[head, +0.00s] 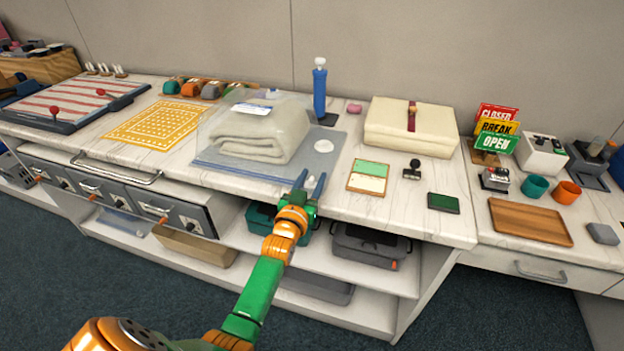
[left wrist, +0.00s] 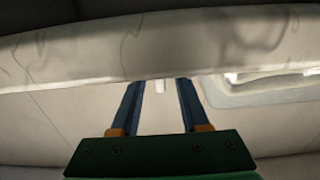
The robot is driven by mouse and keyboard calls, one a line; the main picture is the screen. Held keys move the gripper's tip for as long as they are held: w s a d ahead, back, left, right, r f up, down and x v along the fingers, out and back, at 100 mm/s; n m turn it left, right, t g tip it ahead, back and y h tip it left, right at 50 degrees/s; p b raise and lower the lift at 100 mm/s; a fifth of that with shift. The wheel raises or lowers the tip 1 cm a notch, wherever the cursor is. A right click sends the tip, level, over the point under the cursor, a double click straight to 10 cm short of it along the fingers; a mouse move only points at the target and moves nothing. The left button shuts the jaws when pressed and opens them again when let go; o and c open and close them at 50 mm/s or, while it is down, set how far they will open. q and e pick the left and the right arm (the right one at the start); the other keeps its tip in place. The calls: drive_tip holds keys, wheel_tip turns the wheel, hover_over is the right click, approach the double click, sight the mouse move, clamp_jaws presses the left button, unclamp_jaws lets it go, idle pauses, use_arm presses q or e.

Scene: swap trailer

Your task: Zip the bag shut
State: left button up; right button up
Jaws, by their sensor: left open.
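The bag (head: 222,117) is clear plastic with a folded pale blanket (head: 262,135) inside. It lies on a blue-grey mat (head: 215,168) on the counter, with a white label near its far left. I cannot make out the zip or its slider. My left gripper (head: 311,184) is open and empty at the counter's front edge, just in front of the mat's right corner and apart from the bag. In the left wrist view the gripper (left wrist: 160,88) has its two blue fingers apart, pointing at the pale counter edge (left wrist: 150,50). My right gripper is not in view.
To the right are a cream folded bundle (head: 410,125), a green-and-cream card (head: 368,177) and a stamp (head: 412,169). A yellow patterned mat (head: 155,122) lies left.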

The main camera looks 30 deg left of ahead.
use_arm(q)
drive_tip(key=v, duration=0.7)
drive_tip(key=shift+p, duration=0.35)
drive_tip(key=shift+s, duration=0.1)
